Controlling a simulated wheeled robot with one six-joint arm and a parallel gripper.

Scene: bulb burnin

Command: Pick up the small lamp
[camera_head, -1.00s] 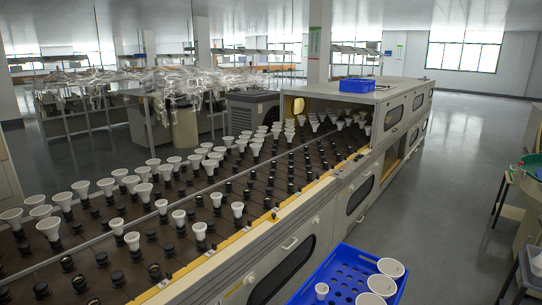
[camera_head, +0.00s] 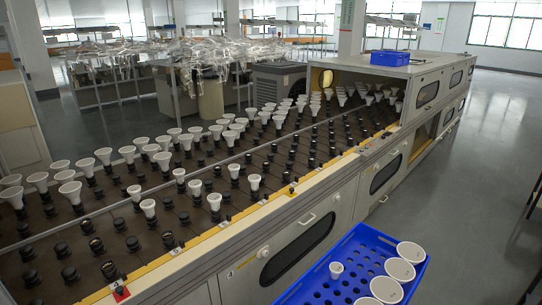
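In the head view, a small white lamp (camera_head: 336,270) stands in a blue perforated crate (camera_head: 318,272) at the bottom right. It is narrower than the several large white lamps (camera_head: 399,269) along the crate's right side. Other small white lamps (camera_head: 214,202) stand in black sockets on the long burn-in line, among wider cone-shaped lamps (camera_head: 70,189). My gripper is not in view.
The burn-in line (camera_head: 262,213) runs from the lower left to the back right, with many empty black sockets. A second blue crate (camera_head: 390,58) sits on its housing.

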